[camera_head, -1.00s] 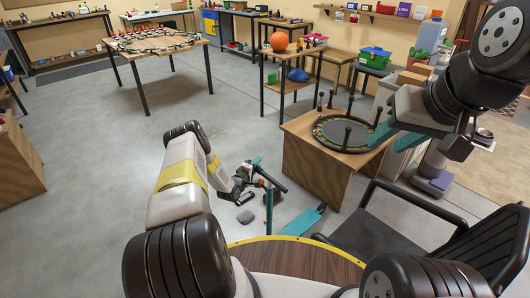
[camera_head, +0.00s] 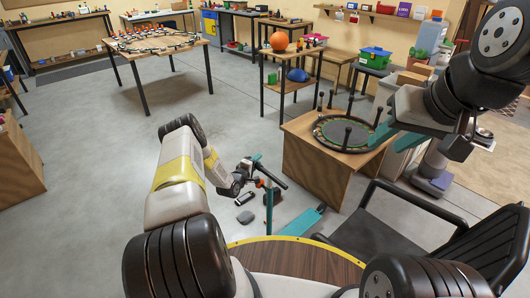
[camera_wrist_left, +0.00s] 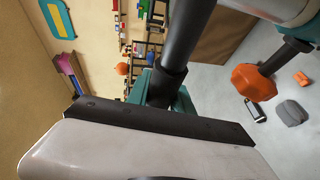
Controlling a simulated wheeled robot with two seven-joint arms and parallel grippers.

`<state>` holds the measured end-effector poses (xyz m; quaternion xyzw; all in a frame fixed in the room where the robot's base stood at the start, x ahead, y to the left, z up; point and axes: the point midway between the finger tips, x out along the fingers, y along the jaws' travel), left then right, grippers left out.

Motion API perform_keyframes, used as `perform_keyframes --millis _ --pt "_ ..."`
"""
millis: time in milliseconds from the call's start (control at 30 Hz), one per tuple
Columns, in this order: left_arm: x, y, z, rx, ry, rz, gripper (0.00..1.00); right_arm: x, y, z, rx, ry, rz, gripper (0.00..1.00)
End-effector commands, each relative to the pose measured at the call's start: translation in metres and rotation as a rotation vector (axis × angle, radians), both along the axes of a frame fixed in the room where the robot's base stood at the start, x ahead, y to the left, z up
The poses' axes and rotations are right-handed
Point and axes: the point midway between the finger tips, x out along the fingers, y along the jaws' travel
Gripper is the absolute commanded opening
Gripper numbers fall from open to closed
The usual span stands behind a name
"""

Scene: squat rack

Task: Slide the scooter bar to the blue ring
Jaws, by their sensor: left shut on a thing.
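The scooter (camera_head: 269,206) stands on the floor left of the wooden box, with a teal stem, black handlebar parts and a teal deck (camera_head: 303,221). My left gripper (camera_head: 241,180) is at its upper end, shut on the scooter bar; the fingertips are small and partly hidden. In the left wrist view the black bar (camera_wrist_left: 184,48) runs down into a teal collar (camera_wrist_left: 158,88) just beyond the gripper's edge. An orange eight-sided end piece (camera_wrist_left: 252,82) shows to the right. I cannot make out a separate blue ring.
A wooden box (camera_head: 316,165) with a round pegged tray on top stands right of the scooter. A black chair (camera_head: 420,235) is at the lower right, and a round wooden tabletop (camera_head: 295,262) is in front. Small dark items lie on the floor (camera_head: 245,217). Floor to the left is clear.

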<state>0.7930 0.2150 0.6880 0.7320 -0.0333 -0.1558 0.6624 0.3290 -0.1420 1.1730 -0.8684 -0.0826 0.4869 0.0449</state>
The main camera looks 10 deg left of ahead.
Motion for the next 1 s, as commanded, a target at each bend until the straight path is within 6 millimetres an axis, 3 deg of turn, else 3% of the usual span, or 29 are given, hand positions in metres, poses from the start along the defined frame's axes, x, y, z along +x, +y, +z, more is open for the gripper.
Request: perform_keyframes --millis 100,300,700,733,833,1000 --pt "0.002 0.002 0.037 -0.002 -0.008 0.003 0.00 0.000 0.000 0.000 0.000 0.000 0.000 0.36" --pt "0.001 0.002 0.079 -0.001 -0.009 0.002 0.00 0.000 0.000 0.000 0.000 0.000 0.000 0.36" --pt "0.001 0.001 0.089 0.000 -0.007 0.001 0.00 0.000 0.000 0.000 0.000 0.000 0.000 0.36" --pt "0.001 0.001 0.089 0.000 -0.007 0.001 0.29 0.000 0.000 0.000 0.000 0.000 0.000 0.36" --pt "0.001 0.001 0.088 0.000 -0.007 0.001 0.48 0.000 0.000 0.000 0.000 0.000 0.000 0.36" --pt "0.001 0.000 0.087 0.000 -0.005 0.000 0.49 0.000 0.000 0.000 0.000 0.000 0.000 0.36"
